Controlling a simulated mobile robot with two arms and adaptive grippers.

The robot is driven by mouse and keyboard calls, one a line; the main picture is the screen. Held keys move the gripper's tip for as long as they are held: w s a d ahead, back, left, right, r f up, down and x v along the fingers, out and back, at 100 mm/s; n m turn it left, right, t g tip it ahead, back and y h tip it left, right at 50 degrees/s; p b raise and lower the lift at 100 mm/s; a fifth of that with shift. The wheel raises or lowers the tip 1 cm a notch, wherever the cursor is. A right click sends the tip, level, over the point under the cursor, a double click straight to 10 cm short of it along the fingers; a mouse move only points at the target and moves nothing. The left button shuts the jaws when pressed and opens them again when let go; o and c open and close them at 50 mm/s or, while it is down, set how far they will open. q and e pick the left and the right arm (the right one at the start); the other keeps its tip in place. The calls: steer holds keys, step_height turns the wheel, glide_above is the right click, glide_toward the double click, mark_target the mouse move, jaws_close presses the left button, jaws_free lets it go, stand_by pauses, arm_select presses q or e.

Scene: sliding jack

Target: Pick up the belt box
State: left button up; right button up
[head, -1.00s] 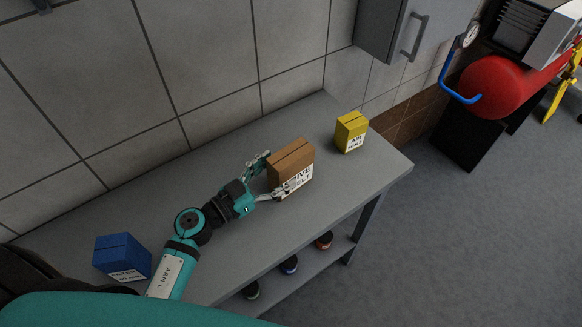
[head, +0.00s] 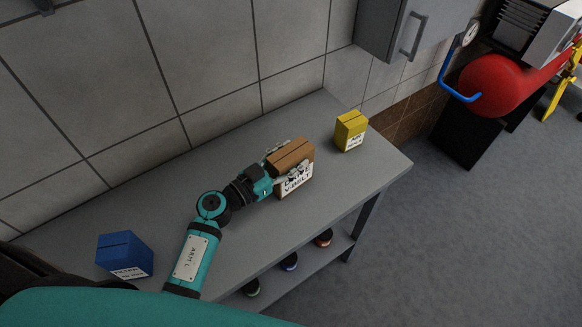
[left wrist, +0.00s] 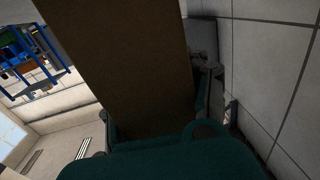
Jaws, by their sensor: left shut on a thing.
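The belt box is a brown carton (head: 290,157) with a white label reading "V-BELT", upright on the grey workbench (head: 217,170). My left gripper (head: 286,165) reaches it from the left, with its fingers on either side of the box. It is shut on the box. In the left wrist view the dark brown box (left wrist: 125,70) fills the middle between the fingers, and part of the gripper is hidden behind it. Whether the box is clear of the bench cannot be told. My right gripper is not in view.
A yellow box (head: 350,131) stands further right on the bench, near its far end. A blue box (head: 124,254) stands at the near left. The tiled wall runs behind the bench. A grey cabinet (head: 385,25) hangs above right. Small round items sit on the lower shelf.

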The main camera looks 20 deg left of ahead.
arm_select(q)
steer(key=c, duration=0.4)
steer(key=shift+c, duration=1)
steer(key=shift+r, duration=0.15)
